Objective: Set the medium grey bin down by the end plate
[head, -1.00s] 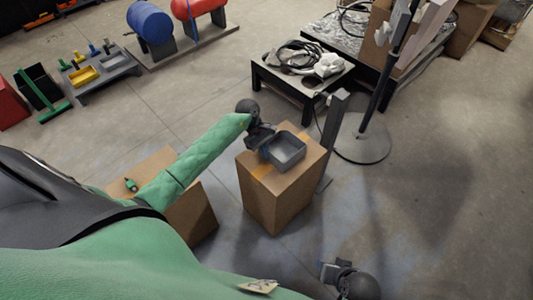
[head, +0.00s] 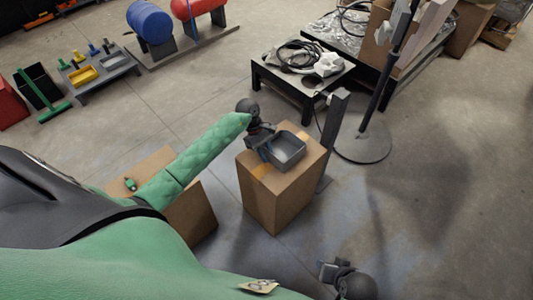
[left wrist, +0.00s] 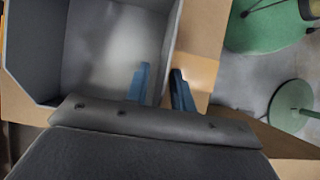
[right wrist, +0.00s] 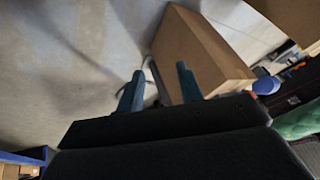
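The medium grey bin (head: 288,148), open-topped and empty, is at the top of a cardboard box (head: 272,200); I see no clear gap under it. My left gripper (head: 264,152) is at the bin's left side in the head view. In the left wrist view, its blue fingers (left wrist: 162,88) straddle the wall of the bin (left wrist: 105,45), one inside and one outside, and look closed on it. A dark upright plate (head: 333,125) stands just right of the box; I cannot tell if it is the end plate. My right gripper (head: 328,270) is empty, its fingers (right wrist: 158,85) apart.
A black table (head: 290,85) with cables is behind. A pole on a round base (head: 362,145) stands right. The floor at the right is clear.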

